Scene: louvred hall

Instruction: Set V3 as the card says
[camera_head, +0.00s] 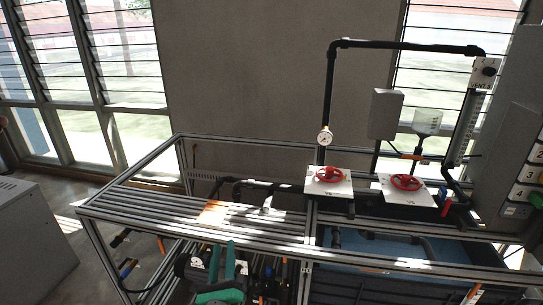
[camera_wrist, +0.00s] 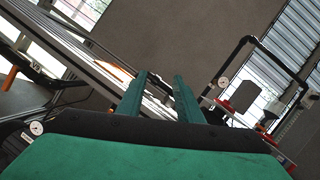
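Two red handwheels on white plates stand at the back of the rig in the head view, a left one (camera_head: 328,174) and a right one (camera_head: 407,182). The plate markings are too small to read, so I cannot tell which is V3. No card can be made out for sure. My gripper (camera_head: 222,256) is low in front of the rig's front rail, apart from both wheels. In the wrist view its two green fingers (camera_wrist: 160,97) stand apart with nothing held between them. The left wheel partly shows there too (camera_wrist: 225,103).
A slatted metal bench (camera_head: 150,206) with a lit orange patch fills the left. Black pipework with a gauge (camera_head: 325,138) rises behind the wheels. A blue tank (camera_head: 400,250) lies below them. A grey panel (camera_head: 515,150) with numbered tags is at right, a grey cabinet (camera_head: 35,245) at left.

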